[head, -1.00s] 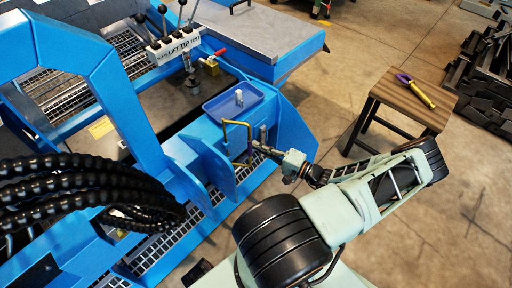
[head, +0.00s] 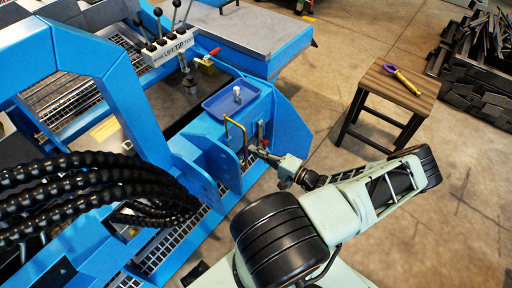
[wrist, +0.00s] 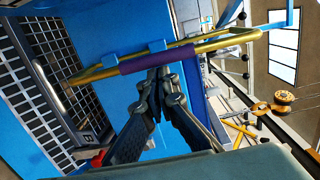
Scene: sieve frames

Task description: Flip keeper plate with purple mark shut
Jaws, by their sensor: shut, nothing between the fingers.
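The keeper is a bent yellow bar frame (head: 235,124) on the blue machine bracket in the head view. In the wrist view the yellow frame (wrist: 216,42) runs across the picture, with a purple sleeve (wrist: 157,59) around its near bar. My gripper (head: 252,150) is at the near side of the bar in the head view. In the wrist view its closed fingertips (wrist: 158,75) are right at the purple sleeve, with nothing between them. I cannot tell whether they touch it. The purple mark is too small to make out surely in the head view.
A blue tray (head: 232,102) with a small pale object sits above the bracket. A lever bank (head: 172,47) stands behind it. Black hoses (head: 90,190) fill the left. A wooden stool (head: 398,90) with a purple-and-yellow tool stands right, with open floor around it.

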